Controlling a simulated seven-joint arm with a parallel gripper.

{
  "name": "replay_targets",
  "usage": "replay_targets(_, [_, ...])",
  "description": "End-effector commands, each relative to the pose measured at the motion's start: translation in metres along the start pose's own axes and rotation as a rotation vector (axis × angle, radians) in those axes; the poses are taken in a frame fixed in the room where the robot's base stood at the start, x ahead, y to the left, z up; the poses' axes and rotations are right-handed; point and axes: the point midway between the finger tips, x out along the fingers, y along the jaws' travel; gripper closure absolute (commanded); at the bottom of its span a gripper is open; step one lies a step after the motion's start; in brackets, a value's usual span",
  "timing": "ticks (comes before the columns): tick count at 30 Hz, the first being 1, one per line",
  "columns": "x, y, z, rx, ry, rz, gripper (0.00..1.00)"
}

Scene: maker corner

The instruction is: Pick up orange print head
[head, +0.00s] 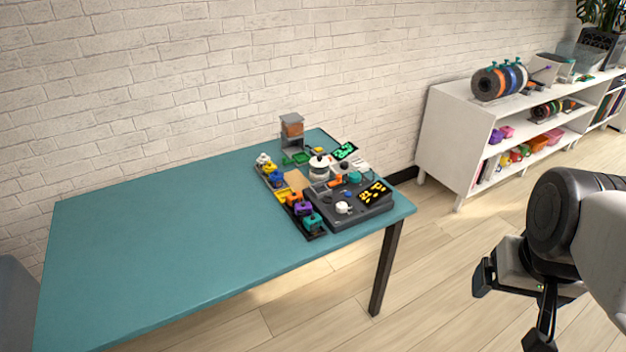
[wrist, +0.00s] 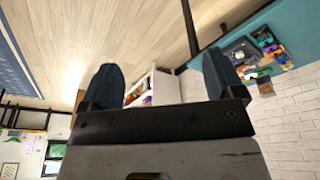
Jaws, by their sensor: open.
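The orange print head (head: 293,198) sits in a dark rack (head: 316,236) on the teal table, in a row with a purple print head (head: 303,208) and a teal one (head: 312,221). Blue, yellow and white ones stand farther back in the row. My gripper (head: 512,308) is open and empty, off the table's right side, well apart from the rack. In the wrist view my gripper's two fingers (wrist: 145,88) are spread with nothing between them. The table's items show small there, and I cannot pick out the orange print head.
A dark grey machine (head: 362,207) with knobs and a lit panel stands right of the rack on the teal table (head: 150,250). A grey stand (head: 292,132) is behind. The table's left is clear.

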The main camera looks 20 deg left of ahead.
Motion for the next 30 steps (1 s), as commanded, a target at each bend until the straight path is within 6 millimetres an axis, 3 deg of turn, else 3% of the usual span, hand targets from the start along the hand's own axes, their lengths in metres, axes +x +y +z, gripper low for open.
replay_targets(5, [-0.001,-0.003,-0.01,-0.013,-0.003,-0.002,0.13])
replay_targets(11, [-0.001,-0.013,-0.039,-0.058,-0.016,-0.009,0.13])
replay_targets(20, [0.005,-0.042,-0.108,-0.162,-0.042,-0.023,0.13])
replay_targets(30, [0.025,-0.089,-0.186,-0.284,-0.071,-0.04,0.13])
